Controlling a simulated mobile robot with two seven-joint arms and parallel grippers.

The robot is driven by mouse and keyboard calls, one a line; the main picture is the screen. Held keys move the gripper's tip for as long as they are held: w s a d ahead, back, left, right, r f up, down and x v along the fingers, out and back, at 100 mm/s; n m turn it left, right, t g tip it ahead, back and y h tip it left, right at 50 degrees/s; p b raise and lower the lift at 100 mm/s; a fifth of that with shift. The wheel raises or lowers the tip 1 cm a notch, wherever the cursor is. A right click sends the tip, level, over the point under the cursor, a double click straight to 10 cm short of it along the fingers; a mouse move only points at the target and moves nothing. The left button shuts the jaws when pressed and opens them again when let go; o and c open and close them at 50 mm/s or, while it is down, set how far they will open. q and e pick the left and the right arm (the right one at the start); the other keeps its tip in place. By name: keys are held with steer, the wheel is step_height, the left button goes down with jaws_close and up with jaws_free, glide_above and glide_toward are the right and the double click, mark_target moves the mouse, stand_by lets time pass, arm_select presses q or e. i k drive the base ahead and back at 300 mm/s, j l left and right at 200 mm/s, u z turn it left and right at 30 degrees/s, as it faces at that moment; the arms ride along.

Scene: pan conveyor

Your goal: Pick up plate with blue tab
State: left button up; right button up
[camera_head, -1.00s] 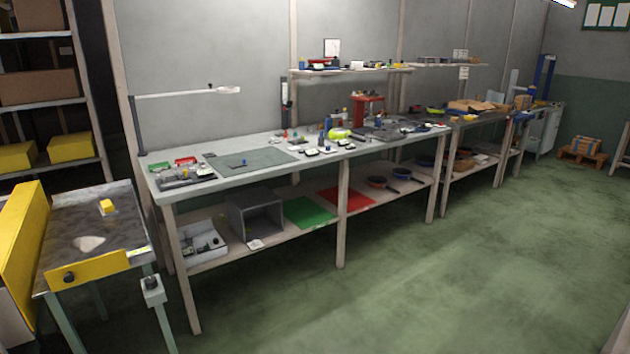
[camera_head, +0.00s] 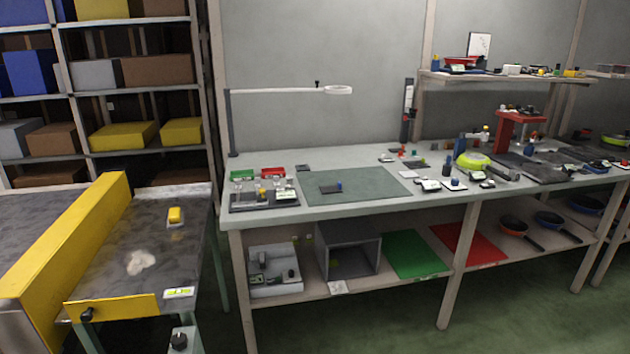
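A small dark flat piece with an upright blue tab (camera_head: 338,186) lies on the grey-green mat (camera_head: 375,181) on the workbench. It is small in the view, so its exact shape is hard to tell. A light plate with a yellow block or tab (camera_head: 175,216) lies on the dark conveyor surface at the left. Neither of my grippers is in view.
The conveyor (camera_head: 190,248) has a yellow side wall (camera_head: 75,235) and stands left of the workbench (camera_head: 300,214). A lamp arm (camera_head: 285,91) reaches over the bench. Pans (camera_head: 515,226) and red and green sheets lie on the lower shelf. Green floor shows at lower right.

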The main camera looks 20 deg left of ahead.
mark_target(329, 190)
steer(key=i+l+u, duration=0.15)
steer(key=i+u, duration=0.25)
steer(key=i+l+u, duration=0.65)
steer(key=u, duration=0.15)
steer(key=i+l+u, duration=0.25)
steer(key=l+u, duration=0.15)
steer(key=l, duration=0.1)
